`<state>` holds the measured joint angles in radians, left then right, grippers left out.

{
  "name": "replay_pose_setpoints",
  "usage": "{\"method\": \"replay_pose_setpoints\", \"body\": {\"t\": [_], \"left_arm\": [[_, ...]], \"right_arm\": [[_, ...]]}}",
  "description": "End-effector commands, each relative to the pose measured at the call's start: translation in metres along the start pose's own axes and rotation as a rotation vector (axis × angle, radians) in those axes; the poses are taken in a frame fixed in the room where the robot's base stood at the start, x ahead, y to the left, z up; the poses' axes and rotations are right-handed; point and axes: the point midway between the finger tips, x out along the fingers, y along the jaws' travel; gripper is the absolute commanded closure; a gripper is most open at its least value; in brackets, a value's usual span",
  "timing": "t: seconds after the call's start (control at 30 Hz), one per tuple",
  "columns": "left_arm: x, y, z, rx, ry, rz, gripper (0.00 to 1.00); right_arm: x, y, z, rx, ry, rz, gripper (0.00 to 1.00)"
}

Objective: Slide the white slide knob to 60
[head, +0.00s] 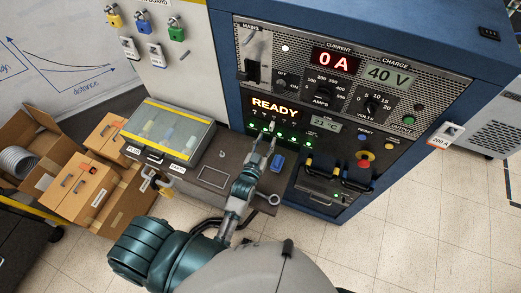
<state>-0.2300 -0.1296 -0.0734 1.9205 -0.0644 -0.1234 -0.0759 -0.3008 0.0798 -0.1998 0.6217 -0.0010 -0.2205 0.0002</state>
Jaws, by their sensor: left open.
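I cannot make out the white slide knob or a scale marked 60 with certainty. A small pale piece (222,153) sits on the dark bench top (195,190), too small to identify. My left gripper (265,135) is open and empty, its fingers pointing up over the back of the bench. It is in front of the lower edge of the READY display (274,107) and hides part of the panel and bench there. I cannot tell if it touches anything. My right gripper is not in view.
A blue block (278,162) lies just right of my left gripper. A clear-lidded case (170,130) stands at the bench's left. The blue cabinet (222,60) carries displays, knobs and a red button (365,156).

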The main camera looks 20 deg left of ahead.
Motion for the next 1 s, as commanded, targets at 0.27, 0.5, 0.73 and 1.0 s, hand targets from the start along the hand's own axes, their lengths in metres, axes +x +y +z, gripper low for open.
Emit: {"method": "replay_pose_setpoints", "body": {"t": [0.27,0.5,0.73,1.0], "left_arm": [[-0.049,-0.007,0.002,-0.006,-0.001,0.001,0.58],[-0.058,-0.004,0.001,-0.003,0.001,0.000,0.58],[-0.057,-0.003,0.001,-0.002,0.001,0.000,0.58],[-0.058,-0.006,0.003,-0.004,-0.014,0.002,0.58]], "right_arm": [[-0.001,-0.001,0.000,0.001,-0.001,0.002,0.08],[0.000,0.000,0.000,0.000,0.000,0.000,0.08],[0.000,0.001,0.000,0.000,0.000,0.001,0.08],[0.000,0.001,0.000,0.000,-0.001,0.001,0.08]]}}
